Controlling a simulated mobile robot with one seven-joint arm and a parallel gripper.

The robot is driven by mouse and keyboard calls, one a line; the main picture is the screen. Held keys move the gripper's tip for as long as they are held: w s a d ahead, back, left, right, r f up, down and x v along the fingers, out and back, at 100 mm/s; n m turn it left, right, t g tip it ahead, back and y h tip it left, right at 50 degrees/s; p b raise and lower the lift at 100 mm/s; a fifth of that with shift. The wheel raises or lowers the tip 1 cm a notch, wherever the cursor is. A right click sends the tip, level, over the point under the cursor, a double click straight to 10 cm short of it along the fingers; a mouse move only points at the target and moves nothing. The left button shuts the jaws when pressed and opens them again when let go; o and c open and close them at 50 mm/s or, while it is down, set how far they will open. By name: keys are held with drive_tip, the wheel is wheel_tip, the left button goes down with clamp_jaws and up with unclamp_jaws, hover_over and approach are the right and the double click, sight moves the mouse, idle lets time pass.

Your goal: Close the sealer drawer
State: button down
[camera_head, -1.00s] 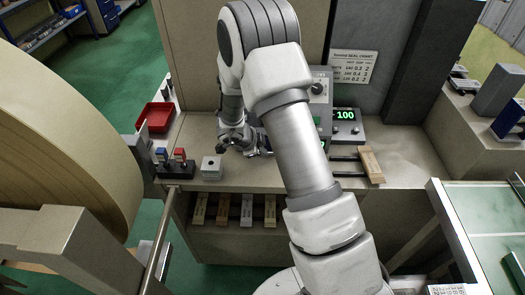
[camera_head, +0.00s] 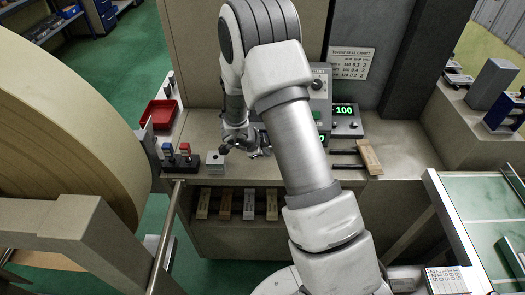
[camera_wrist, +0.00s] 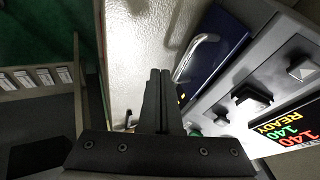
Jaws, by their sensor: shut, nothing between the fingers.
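In the wrist view a dark blue drawer front (camera_wrist: 222,48) with a curved silver handle (camera_wrist: 196,57) sits beside the grey sealer unit; I take it as the sealer drawer. I cannot tell how far out it stands. My gripper (camera_wrist: 160,73) is shut and empty, its fingertips to the left of the handle over a pale, shiny surface. Contact with the drawer is not clear. In the head view my gripper (camera_head: 250,143) is low over the worktop, and my arm hides the drawer and most of the sealer.
A small white block (camera_head: 215,161) and a stand with red and blue pieces (camera_head: 181,160) are left of my gripper. A red tray (camera_head: 160,113) is behind them. A wooden bar on rods (camera_head: 369,156) lies right. Sealer knobs (camera_wrist: 300,68) and a READY display (camera_wrist: 285,130) are close.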

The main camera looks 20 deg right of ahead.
drive_tip(key=p+v, duration=0.1)
drive_tip(key=v, duration=0.9)
drive_tip(key=w+a+r+n+t+y, duration=0.2)
drive_tip(key=r, duration=0.4)
drive_tip(key=w+a+r+n+t+y, duration=0.1)
drive_tip(key=w+a+r+n+t, duration=0.1)
drive_tip(key=r, duration=0.4)
drive_tip(key=s+a+r+n+t+y, duration=0.1)
drive_tip(key=s+a+r+n+y, duration=0.1)
drive_tip(key=r+n, duration=0.3)
drive_tip(key=s+a+r+n+t+y, duration=0.1)
drive_tip(key=s+a+r+n+y, duration=0.15)
drive_tip(key=r, duration=0.35)
drive_tip(key=s+r+n+g+y, duration=0.1)
drive_tip(key=s+r+n, duration=0.15)
drive_tip(key=s, duration=0.35)
drive_tip(key=s+r+n+g, duration=0.1)
drive_tip(key=s+n, duration=0.2)
drive_tip(key=s, duration=0.4)
drive_tip(key=s+d+n+g+h, duration=0.1)
drive_tip(key=s+d, duration=0.2)
drive_tip(key=s, duration=0.3)
drive_tip(key=s+d+f+n+g+h, duration=0.1)
drive_tip(key=s+d+n+h, duration=0.1)
drive_tip(key=s+d, duration=0.2)
drive_tip(key=shift+s+d+f, duration=0.2)
drive_tip(key=shift+s, duration=0.9)
